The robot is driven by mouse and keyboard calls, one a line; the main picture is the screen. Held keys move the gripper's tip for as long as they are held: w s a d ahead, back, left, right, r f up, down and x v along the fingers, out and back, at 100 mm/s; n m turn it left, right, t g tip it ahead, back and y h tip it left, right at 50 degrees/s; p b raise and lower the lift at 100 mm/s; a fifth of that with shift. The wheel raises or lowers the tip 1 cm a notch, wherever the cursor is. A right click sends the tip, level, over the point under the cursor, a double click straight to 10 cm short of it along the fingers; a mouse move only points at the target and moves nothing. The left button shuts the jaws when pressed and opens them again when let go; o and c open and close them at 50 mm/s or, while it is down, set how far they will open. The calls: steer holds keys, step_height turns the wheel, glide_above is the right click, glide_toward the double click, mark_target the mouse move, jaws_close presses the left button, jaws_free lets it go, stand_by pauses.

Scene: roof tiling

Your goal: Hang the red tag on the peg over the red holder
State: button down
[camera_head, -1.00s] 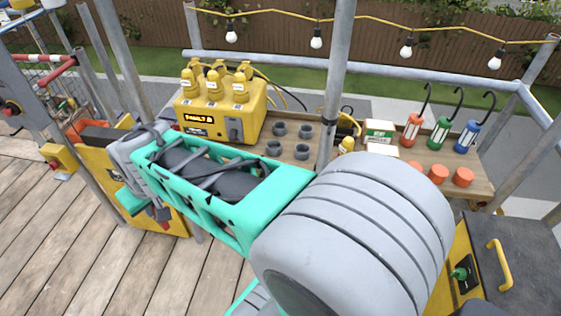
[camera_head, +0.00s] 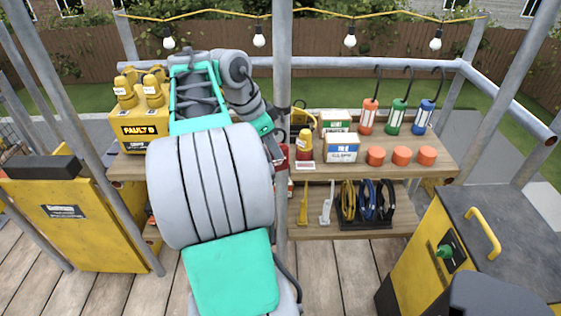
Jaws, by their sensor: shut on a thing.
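My gripper (camera_head: 277,148) is at the end of the arm, pointing down beside the grey upright pole, at the front of the upper shelf. It is small and partly hidden. A small red piece (camera_head: 281,155) shows at its tip, apparently the red tag held in the shut jaws; its exact shape is unclear. A small red and white item (camera_head: 290,187) shows just below, by the pole under the upper shelf. I cannot tell which thing is the red holder, and no peg can be made out. A red lamp (camera_head: 369,116) with a black hook stands at the shelf's back.
The upper shelf (camera_head: 440,165) also carries green and blue lamps, orange caps, boxes and a yellow machine (camera_head: 141,128). The lower shelf (camera_head: 330,232) holds tools and a cable rack (camera_head: 366,222). The grey pole (camera_head: 283,80) stands right beside my gripper. A yellow cabinet (camera_head: 430,240) is at right.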

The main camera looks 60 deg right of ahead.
steer(key=shift+s+d+f+m, duration=0.15)
steer(key=shift+s+m, duration=0.15)
steer(key=shift+s, duration=0.1)
steer(key=shift+s+d+f+m, duration=0.15)
steer(key=shift+s+m, duration=0.15)
steer(key=shift+s, duration=0.05)
steer(key=shift+s+r+g+y, duration=0.1)
steer(key=shift+s+g+y, duration=0.1)
steer(key=shift+g+y, duration=0.1)
steer(key=shift+d, duration=0.15)
steer(key=w+d+f+p, duration=0.2)
steer(key=w+d+p, duration=0.2)
steer(key=d, duration=0.5)
steer(key=shift+w, duration=0.3)
steer(key=c, duration=1.3)
jaws_free()
steer(key=shift+c, duration=0.2)
